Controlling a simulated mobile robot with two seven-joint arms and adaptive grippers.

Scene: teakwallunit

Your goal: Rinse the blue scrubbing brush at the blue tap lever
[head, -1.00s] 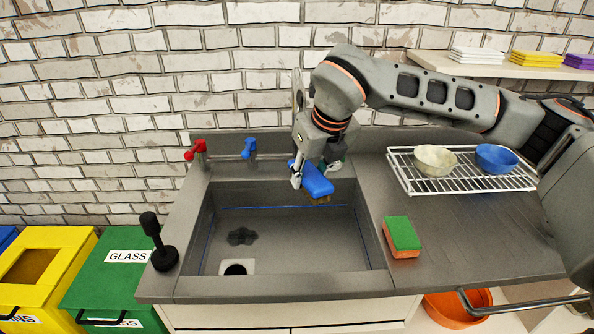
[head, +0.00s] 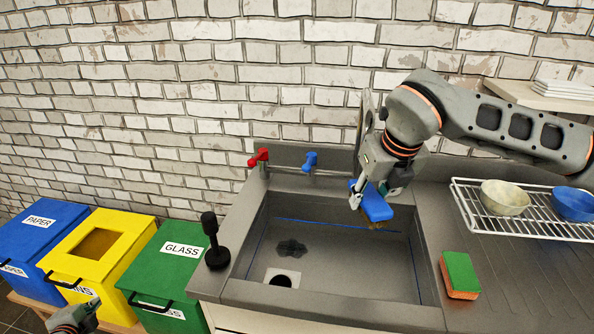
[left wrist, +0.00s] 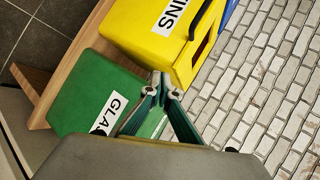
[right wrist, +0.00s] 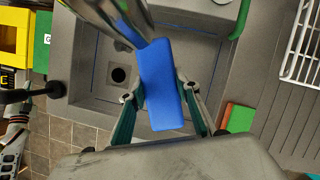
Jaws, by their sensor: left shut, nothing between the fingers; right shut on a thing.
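The blue scrubbing brush (head: 376,203) is held by my right gripper (head: 369,195) over the back right part of the sink, bristles down. In the right wrist view the brush (right wrist: 161,88) lies between the two fingers. The blue tap lever (head: 310,160) is on the back edge of the sink, to the left of the brush and apart from it. A red tap lever (head: 259,157) is left of it. My left gripper (left wrist: 163,82) is shut and empty, in front of the bins; only a bit of that arm shows at the lower left of the head view.
The sink (head: 345,262) has a drain and a dark patch inside. A black-handled tool (head: 214,242) stands at its left rim. A green and orange sponge (head: 460,274) and a dish rack (head: 480,208) with bowls are on the right. Blue, yellow and green bins (head: 165,272) stand left.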

